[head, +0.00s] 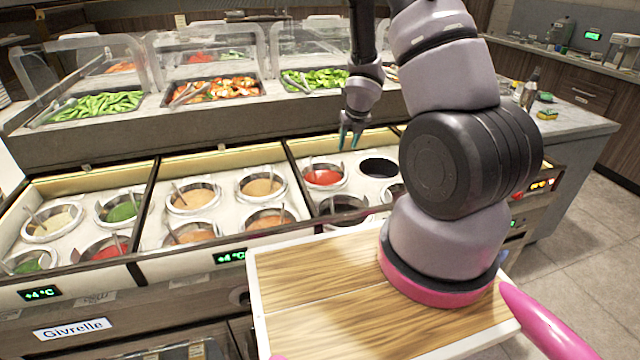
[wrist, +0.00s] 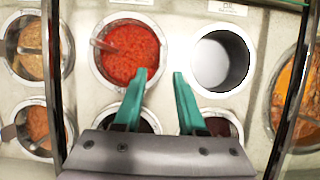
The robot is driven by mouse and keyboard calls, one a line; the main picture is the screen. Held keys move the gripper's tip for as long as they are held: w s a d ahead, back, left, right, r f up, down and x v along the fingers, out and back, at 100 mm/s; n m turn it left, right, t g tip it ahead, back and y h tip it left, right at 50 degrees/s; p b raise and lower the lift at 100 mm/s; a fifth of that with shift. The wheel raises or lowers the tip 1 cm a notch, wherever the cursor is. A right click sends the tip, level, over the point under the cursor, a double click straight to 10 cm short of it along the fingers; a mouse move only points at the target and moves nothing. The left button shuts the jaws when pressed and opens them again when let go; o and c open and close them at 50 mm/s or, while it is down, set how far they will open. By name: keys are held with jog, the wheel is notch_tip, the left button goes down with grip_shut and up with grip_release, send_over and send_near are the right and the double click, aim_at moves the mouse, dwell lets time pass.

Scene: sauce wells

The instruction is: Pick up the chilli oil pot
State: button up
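My gripper (head: 349,143) is open and empty above the right-hand well section; its two teal fingers also show in the wrist view (wrist: 160,75). A metal pot of bright red sauce (wrist: 128,52) with a spoon sits at the left, also in the head view (head: 323,177). Beside it is an empty-looking round well (wrist: 222,60) with a small label above, dark in the head view (head: 378,167). In front are two dark-filled pots, a left one (head: 342,203) and a right one (wrist: 222,124), partly hidden by my gripper. I cannot tell which pot holds chilli oil.
Dark dividers separate the sections. Tan and orange sauce pots (head: 262,186) stand to the left, and a large orange-filled pot (wrist: 300,92) to the right. Trays of vegetables (head: 215,90) under clear guards stand behind. A bare wooden board (head: 330,300) lies in front.

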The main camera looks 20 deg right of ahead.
send_over(343, 162)
jog(key=s, duration=0.2)
notch_tip(343, 162, down, 4)
jog(key=shift+s+a+f, duration=0.1)
jog(key=shift+a+f, duration=0.05)
jog(key=shift+f, duration=0.1)
jog(key=shift+d+x, duration=0.2)
jog(key=shift+x, duration=2.85)
jog(key=shift+c, duration=0.3)
jog(key=shift+r, duration=0.1)
grip_shut()
